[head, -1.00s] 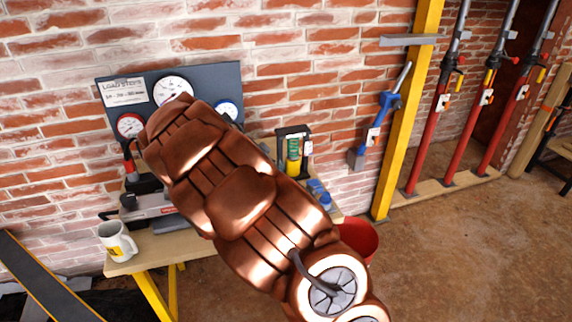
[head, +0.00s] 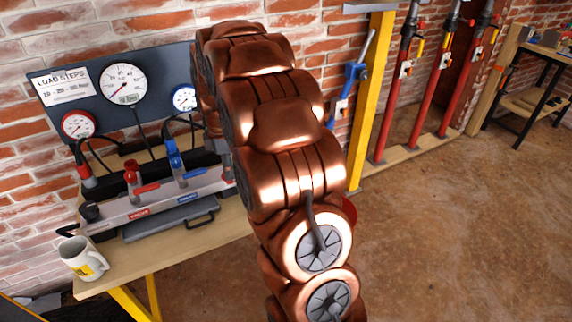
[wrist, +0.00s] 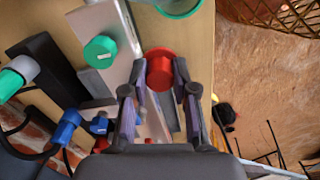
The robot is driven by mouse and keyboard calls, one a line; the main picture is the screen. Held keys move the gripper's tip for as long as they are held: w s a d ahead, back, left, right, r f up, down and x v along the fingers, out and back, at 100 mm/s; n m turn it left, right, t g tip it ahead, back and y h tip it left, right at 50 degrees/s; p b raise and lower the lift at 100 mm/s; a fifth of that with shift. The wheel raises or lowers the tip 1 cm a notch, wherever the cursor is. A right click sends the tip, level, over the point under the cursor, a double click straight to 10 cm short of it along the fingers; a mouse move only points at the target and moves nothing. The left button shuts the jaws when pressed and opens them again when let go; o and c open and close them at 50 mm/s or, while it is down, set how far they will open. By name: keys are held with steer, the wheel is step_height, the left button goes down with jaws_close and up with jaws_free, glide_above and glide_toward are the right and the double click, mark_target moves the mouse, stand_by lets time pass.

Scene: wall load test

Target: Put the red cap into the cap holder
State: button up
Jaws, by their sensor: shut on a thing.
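In the wrist view my gripper (wrist: 162,75) is shut on the red cap (wrist: 160,72), which sits between its two fingertips. Wooden bench top and a pale metal part show below the cap; I cannot tell how high it is held. A green round cap (wrist: 100,52) shows left of it, by the pale metal part. I cannot make out for certain which thing is the cap holder.
The bench (head: 185,255) carries a valve manifold (head: 160,195) with red and blue fittings and a white mug (head: 82,258). A gauge panel (head: 150,90) stands behind against the brick wall. A yellow post (head: 372,110) and red props (head: 398,90) stand right.

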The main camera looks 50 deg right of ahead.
steer(key=shift+s+d+f+n+b, duration=0.4)
steer(key=shift+s+d+f+n, duration=0.45)
steer(key=shift+s+d+n, duration=1.15)
steer(key=shift+s+d+f+n+b, duration=0.45)
steer(key=shift+s+d+f+n, duration=0.7)
steer(key=shift+d, duration=1.5)
steer(key=shift+s+d+f+n+b, duration=0.5)
steer(key=shift+s+d+n, duration=0.9)
steer(key=shift+d+n, duration=0.7)
steer(key=shift+d+f+m, duration=0.1)
steer(key=shift+d+m, duration=0.15)
steer(key=shift+p, duration=0.4)
steer(key=shift+f+b, duration=0.45)
steer(key=shift+f, duration=1.6)
steer(key=o, duration=1)
steer(key=shift+c, duration=0.2)
